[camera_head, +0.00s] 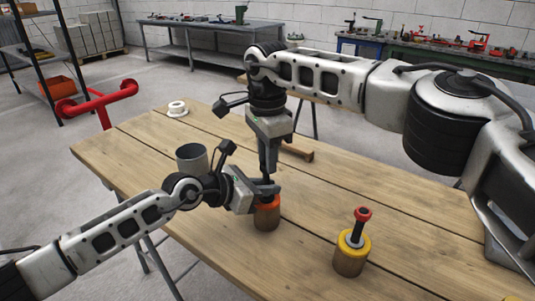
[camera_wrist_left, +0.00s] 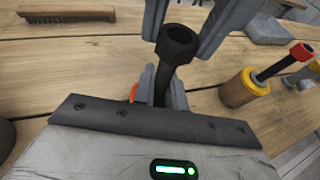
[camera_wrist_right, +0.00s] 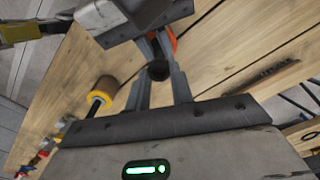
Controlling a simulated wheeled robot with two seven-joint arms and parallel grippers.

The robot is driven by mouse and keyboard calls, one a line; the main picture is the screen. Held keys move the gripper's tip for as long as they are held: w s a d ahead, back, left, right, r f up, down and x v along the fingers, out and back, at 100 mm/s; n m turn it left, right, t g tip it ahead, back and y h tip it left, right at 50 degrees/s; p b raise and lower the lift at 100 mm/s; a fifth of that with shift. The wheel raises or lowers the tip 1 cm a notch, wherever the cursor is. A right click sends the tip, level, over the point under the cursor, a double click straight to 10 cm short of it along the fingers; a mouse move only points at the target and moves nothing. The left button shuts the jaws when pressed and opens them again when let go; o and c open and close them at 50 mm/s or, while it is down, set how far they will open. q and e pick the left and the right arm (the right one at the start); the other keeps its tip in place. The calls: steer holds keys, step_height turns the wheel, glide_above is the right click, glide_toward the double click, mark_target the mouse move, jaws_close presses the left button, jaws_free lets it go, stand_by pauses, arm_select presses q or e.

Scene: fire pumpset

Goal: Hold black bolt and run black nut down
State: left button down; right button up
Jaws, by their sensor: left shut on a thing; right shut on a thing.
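The black bolt (camera_wrist_left: 162,82) stands upright, its shaft between the fingers of my left gripper (camera_head: 268,188), which is shut on it. The black nut (camera_wrist_left: 178,42) is a dark hexagonal piece with a hole, at the bolt's upper end. My right gripper (camera_head: 267,174) points down from above and is shut on the nut, which also shows between its fingers in the right wrist view (camera_wrist_right: 158,71). Below is a wooden block with an orange top (camera_head: 267,214), partly hidden by my left gripper. How far the nut sits down the thread cannot be seen.
A wooden block with a yellow ring (camera_head: 351,254) and a red-topped bolt (camera_head: 362,214) stands to the right. A grey cup (camera_head: 192,158), a white ring (camera_head: 177,108) and a brown brush-like bar (camera_head: 298,152) are on the wooden table (camera_head: 130,150). The table's front middle is clear.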

steer(key=shift+f, duration=0.4)
